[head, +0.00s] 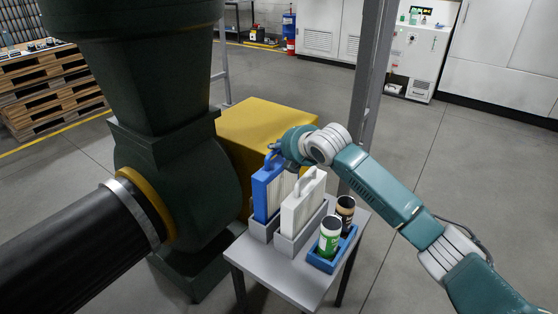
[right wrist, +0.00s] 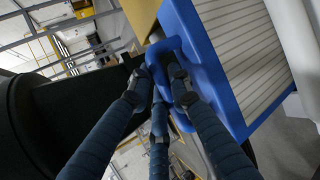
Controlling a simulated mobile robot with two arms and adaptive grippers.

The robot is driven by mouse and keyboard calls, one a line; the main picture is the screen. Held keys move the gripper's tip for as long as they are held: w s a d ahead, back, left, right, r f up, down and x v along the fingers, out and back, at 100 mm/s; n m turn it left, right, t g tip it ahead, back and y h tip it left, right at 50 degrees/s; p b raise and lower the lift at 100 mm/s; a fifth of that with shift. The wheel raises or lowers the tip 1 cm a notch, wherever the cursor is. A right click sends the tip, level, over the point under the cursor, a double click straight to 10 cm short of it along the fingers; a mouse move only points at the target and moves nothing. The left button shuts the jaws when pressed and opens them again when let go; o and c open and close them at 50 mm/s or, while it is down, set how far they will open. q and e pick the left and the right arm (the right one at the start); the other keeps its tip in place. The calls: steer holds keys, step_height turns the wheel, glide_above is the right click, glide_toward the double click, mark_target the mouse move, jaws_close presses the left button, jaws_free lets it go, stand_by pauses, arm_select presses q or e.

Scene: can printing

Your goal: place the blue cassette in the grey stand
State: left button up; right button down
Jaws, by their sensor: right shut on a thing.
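The blue cassette (head: 261,193) stands upright on the small table, and its lower end meets the grey stand (head: 259,231). I cannot tell whether it is fully seated. My right gripper (head: 274,157) is at the handle on top of the cassette. In the right wrist view, the fingers of my right gripper (right wrist: 160,84) are shut around the blue handle, with the blue cassette (right wrist: 204,62) and its pale ribbed face beside them. My left gripper is not in view.
A white cassette (head: 298,214) stands in a neighbouring grey stand (head: 291,246). A blue tray (head: 319,263) holds a green can (head: 329,239) and a dark can (head: 346,207) at the right. A large dark green machine (head: 182,190) and a yellow block (head: 251,121) stand close by.

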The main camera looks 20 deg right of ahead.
mark_target(280, 160)
steer(key=shift+f, duration=2.35)
steer(key=c, duration=1.6)
jaws_free()
steer(key=shift+f, duration=0.15)
steer(key=shift+s, duration=0.1)
steer(key=v, duration=1.2)
